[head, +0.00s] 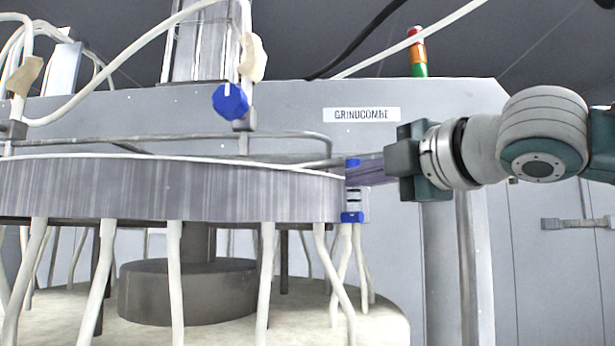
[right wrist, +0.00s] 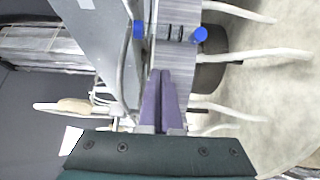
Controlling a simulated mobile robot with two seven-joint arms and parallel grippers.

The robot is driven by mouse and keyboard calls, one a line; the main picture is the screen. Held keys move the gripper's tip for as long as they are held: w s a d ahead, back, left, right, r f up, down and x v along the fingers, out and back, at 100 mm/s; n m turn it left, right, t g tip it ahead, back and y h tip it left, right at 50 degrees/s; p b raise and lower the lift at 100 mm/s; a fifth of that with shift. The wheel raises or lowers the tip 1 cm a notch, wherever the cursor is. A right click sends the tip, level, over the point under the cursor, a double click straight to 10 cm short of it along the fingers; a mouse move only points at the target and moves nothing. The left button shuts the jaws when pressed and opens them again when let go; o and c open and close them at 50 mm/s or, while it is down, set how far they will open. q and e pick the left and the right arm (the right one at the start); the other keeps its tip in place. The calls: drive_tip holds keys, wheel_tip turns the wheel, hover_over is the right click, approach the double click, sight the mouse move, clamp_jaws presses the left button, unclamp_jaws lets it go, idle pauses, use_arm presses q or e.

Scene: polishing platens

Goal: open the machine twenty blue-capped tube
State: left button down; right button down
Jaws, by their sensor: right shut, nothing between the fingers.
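A small tube fitting with blue caps at top and bottom (head: 352,206) stands upright at the right end of the ribbed grey platen (head: 200,190). The right wrist view shows it too, with its clear, dark-banded middle (right wrist: 170,32) between the blue ends. My right gripper (head: 350,174) comes in from the right, its purple fingers shut and empty. In the head view they overlap the upper part of the tube. In the right wrist view the fingertips (right wrist: 161,72) point at it with a gap in the picture; contact cannot be told. My left gripper is not in view.
A blue knob (head: 231,101) hangs on a pipe above the platen. White hoses (head: 174,275) hang below it, several near the tube. A machine panel labelled GRINUCOMBE (head: 362,115) stands behind, with a red-orange-green signal light (head: 417,52) on top.

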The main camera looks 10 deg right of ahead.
sight(354, 189)
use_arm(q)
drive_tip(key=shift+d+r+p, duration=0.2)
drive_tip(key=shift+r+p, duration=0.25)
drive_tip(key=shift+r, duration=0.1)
use_arm(e)
drive_tip(key=w, duration=0.1)
drive_tip(key=w+d, duration=0.1)
drive_tip(key=w, duration=0.1)
drive_tip(key=shift+w+d, duration=0.4)
